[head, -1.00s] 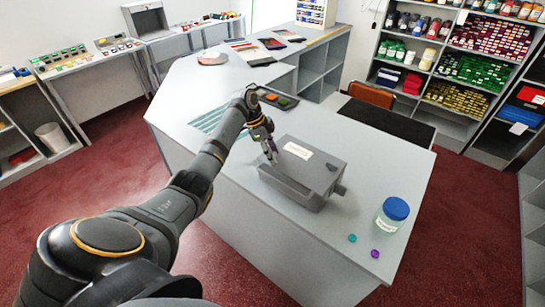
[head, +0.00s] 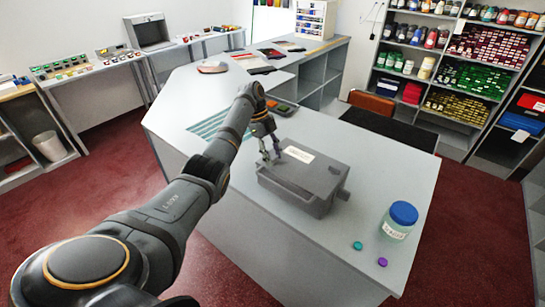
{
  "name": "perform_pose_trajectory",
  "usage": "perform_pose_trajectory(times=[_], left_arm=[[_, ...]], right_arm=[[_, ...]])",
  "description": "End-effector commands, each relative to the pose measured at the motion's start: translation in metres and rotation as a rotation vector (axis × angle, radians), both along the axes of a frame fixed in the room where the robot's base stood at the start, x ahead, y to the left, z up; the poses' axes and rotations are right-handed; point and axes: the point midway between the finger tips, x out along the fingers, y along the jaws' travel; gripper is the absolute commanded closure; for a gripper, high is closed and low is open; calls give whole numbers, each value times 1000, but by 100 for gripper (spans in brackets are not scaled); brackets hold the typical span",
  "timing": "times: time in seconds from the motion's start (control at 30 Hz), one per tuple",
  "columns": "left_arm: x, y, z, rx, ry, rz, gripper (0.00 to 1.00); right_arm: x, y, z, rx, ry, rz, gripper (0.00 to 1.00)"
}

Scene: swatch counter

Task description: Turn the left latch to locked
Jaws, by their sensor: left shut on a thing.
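A grey box (head: 302,188) with a white label on its lid stands on the light grey counter (head: 352,240). My left gripper (head: 271,157) is at the box's upper left edge, with its fingertips down at the lid's back left corner. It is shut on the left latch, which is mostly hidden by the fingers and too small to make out. I cannot tell which way the latch points. A block sticks out of the box's right end. My right gripper is not in view.
A blue-lidded jar (head: 399,220) stands right of the box, with a teal disc (head: 357,246) and a purple disc (head: 382,262) near it. The counter's front left is clear.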

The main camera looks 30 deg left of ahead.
Motion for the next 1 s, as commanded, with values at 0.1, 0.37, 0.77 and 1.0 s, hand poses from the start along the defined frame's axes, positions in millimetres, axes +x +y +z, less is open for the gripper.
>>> perform_pose_trajectory(times=[0.1,0.37,0.77,1.0], left_arm=[[0,0,0,1,0,-3,90],[0,0,0,1,0,-3,90],[0,0,0,1,0,-2,36],[-2,1,4,2,2,92,36]], right_arm=[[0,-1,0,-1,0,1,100],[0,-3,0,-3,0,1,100],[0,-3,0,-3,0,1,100],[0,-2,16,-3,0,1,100]])
